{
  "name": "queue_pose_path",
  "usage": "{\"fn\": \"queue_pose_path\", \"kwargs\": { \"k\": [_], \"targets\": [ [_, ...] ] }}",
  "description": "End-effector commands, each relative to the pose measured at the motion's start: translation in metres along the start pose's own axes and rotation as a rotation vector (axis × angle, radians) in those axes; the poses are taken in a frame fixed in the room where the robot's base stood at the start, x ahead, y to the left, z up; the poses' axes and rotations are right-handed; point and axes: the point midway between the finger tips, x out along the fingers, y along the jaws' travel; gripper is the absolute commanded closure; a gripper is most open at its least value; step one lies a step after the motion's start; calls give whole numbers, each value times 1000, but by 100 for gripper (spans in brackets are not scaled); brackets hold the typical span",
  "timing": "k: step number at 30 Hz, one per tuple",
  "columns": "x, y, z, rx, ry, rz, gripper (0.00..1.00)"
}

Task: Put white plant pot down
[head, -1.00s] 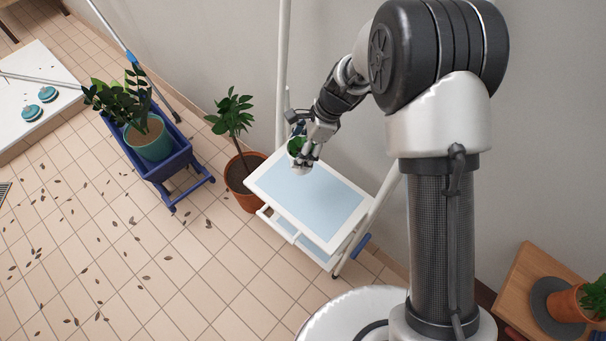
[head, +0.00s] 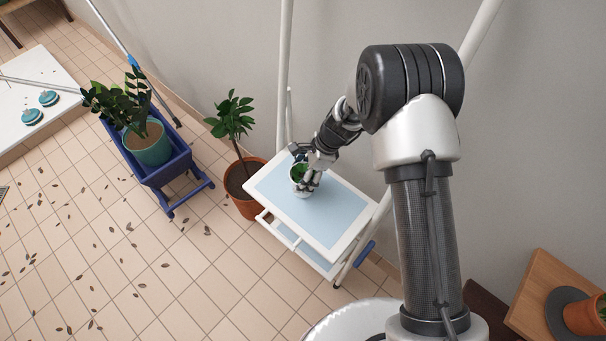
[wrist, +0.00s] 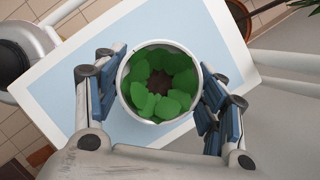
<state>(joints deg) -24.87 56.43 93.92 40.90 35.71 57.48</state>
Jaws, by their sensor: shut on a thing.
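The white plant pot (wrist: 124,96) with green leaves in it sits between the fingers of my gripper (wrist: 162,98) in the wrist view. In the head view the white pot (head: 301,190) is upright over the light blue top of the white trolley (head: 334,250). My gripper (head: 308,178) is shut on it from above and the right. The pot's base appears at or very close to the trolley top; I cannot tell whether it touches. The fingers hide part of the pot's side.
A terracotta pot (head: 242,205) with a tall plant stands against the trolley's left side. A blue cart (head: 165,172) holding a green pot (head: 148,157) is farther left. The trolley top is clear around the white pot. The wall (head: 340,30) is close behind.

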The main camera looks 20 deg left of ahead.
Motion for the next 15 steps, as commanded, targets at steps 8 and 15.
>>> {"fn": "queue_pose_path", "kwargs": {
  "k": [8,15],
  "targets": [
    [4,0,-2,0,0,1,32],
    [4,0,-1,0,0,1,16]
  ]
}}
